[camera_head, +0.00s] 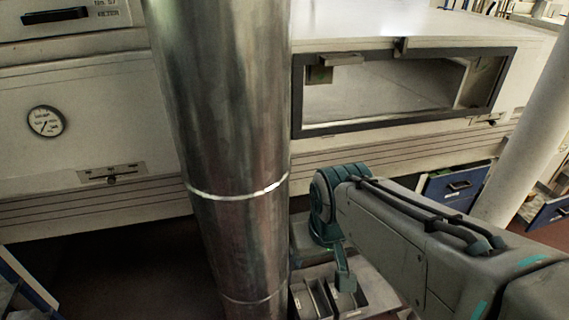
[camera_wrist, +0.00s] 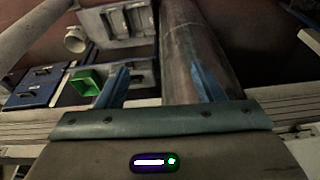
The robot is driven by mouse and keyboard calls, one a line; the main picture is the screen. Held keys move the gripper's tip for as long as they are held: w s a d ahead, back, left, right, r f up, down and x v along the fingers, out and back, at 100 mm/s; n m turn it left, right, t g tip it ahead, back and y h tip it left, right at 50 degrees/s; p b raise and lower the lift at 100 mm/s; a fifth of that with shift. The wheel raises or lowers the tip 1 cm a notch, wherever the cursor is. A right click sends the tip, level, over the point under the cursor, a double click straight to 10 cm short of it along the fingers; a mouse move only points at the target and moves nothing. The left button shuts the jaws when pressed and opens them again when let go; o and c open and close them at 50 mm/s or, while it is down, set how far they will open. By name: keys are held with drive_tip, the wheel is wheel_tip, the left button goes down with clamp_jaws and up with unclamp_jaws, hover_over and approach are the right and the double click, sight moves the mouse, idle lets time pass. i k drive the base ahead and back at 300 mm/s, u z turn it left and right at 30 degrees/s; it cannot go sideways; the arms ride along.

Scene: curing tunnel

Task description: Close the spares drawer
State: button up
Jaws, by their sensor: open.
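No drawer label reads "spares", so I cannot tell for sure which drawer it is. An open grey divided drawer or tray (camera_head: 330,298) shows at the bottom of the head view, below the teal end of my arm. A similar grey divided piece (camera_wrist: 125,25) shows at the top of the wrist view. Blue drawer fronts with dark handles (camera_head: 455,186) stand at the right, also at the left of the wrist view (camera_wrist: 32,88). My gripper (camera_wrist: 161,82) is open, its two blue fingers wide apart with nothing held between them. Contact with any drawer cannot be seen.
A steel column (camera_head: 228,150) stands in front of the curing tunnel (camera_head: 100,90) and hides part of it. A pale pillar (camera_head: 525,130) stands at the right. Another blue drawer front (camera_head: 550,213) shows behind it. A green open box (camera_wrist: 86,82) lies near the drawers.

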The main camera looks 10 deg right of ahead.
sight(546, 207)
drive_tip(key=z, duration=2.75)
drive_tip(key=i, duration=3.15)
drive_tip(key=u, duration=0.5)
